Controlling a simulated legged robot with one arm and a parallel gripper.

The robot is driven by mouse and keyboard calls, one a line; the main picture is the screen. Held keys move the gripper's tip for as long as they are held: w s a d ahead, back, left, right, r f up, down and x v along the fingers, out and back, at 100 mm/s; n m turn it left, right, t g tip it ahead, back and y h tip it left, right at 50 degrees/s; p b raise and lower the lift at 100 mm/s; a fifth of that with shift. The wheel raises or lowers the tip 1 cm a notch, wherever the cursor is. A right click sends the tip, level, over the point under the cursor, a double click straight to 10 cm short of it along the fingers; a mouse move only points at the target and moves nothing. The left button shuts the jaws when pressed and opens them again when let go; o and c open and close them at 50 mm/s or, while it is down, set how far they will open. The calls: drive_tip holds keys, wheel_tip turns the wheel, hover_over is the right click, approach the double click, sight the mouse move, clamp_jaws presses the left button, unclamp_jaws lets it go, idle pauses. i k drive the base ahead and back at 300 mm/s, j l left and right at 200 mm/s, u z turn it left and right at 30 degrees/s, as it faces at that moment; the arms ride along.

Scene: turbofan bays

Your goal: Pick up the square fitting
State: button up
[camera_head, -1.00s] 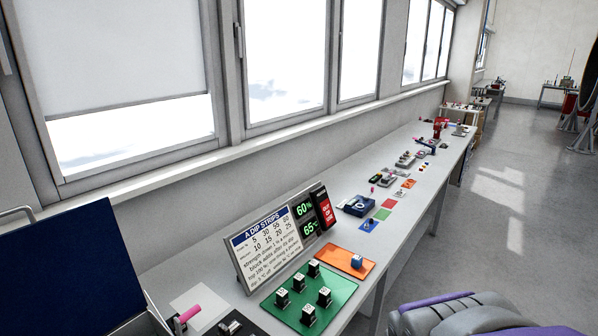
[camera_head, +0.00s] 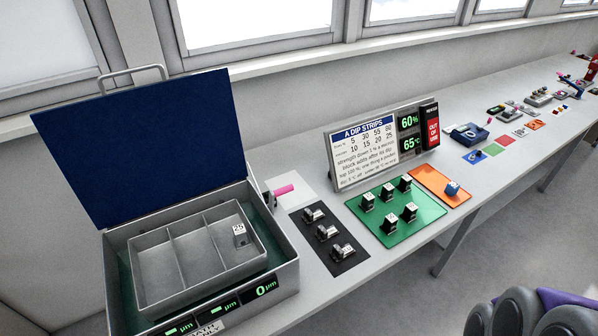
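I cannot tell for sure which thing is the square fitting. Candidates are small blocky pieces on the bench. Three grey metal pieces lie on a black mat (camera_head: 329,240); the middle one (camera_head: 326,232) is between the other two. Several dark blocks with white tops, one of them at the front (camera_head: 389,222), stand on a green mat (camera_head: 428,209). A blue block (camera_head: 452,187) sits on an orange mat (camera_head: 428,178). A grey block marked 25 (camera_head: 240,235) stands in the right compartment of a grey tray. My gripper is not in view.
An open grey case (camera_head: 280,288) with a raised blue lid (camera_head: 140,140) holds the tray (camera_head: 155,300). A sign (camera_head: 362,155) and red-and-green displays (camera_head: 430,125) stand behind the mats.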

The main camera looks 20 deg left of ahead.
sight(241, 239)
drive_tip(key=u, duration=1.95)
